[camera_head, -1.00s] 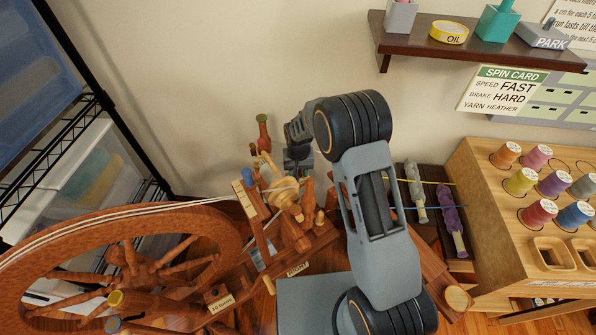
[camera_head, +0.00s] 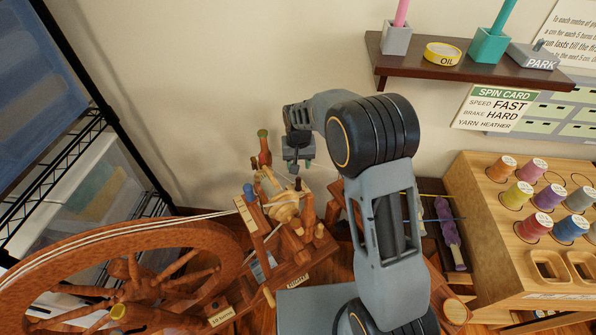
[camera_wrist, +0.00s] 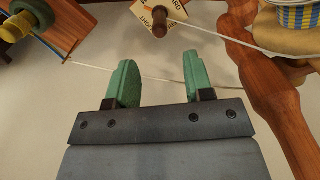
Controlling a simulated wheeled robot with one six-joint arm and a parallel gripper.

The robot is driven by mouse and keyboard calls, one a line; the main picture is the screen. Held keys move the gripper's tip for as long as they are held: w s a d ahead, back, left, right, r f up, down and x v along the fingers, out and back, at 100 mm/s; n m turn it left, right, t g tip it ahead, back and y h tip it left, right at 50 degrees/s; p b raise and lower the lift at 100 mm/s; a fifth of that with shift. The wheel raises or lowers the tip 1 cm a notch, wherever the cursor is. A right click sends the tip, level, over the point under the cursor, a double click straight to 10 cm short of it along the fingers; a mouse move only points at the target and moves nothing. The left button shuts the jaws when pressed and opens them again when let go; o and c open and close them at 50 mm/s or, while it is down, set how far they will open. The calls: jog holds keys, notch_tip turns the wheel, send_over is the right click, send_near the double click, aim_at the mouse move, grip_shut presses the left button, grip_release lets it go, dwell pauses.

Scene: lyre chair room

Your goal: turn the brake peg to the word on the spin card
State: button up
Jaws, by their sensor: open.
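The spin card (camera_head: 495,107) hangs on the wall at the right in the head view and reads SPEED FAST, BRAKE HARD, YARN HEATHER. In the wrist view a dark brown peg (camera_wrist: 160,22), seemingly the brake peg, stands in front of a pale word plate (camera_wrist: 152,7). Parts of words like LIGHT and HARD show on the plate; its top is cut off, so I cannot tell the peg's setting. My gripper (camera_wrist: 158,78) is open and empty, its green fingers apart and the peg beyond their gap. In the head view my gripper (camera_head: 298,163) is just above the spinning wheel's bobbin end.
The spinning wheel (camera_head: 185,240) fills the lower left. A pale cord (camera_wrist: 200,30) runs past the peg, and a turned wooden post (camera_wrist: 262,75) stands close right of the fingers. A wall shelf (camera_head: 470,62) and a spool rack (camera_head: 470,190) are at the right.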

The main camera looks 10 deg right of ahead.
jog(key=shift+r, duration=1.35)
jog(key=s+d+r+t+p, duration=0.1)
jog(key=s+d+r+p, duration=0.2)
jog(key=s+r+p, duration=0.2)
jog(key=s+d+r+t+p, duration=0.1)
jog(key=s+d+r+p, duration=0.3)
jog(key=s+r, duration=0.6)
jog(key=s+d+r+t+p, duration=0.1)
jog(key=s+d+r+p, duration=0.2)
jog(key=s+r+p, duration=0.3)
notch_tip(320, 180, up, 6)
jog(key=shift+s+d+f+t, duration=0.2)
jog(key=shift+s+t, duration=0.1)
jog(key=shift+s, duration=0.6)
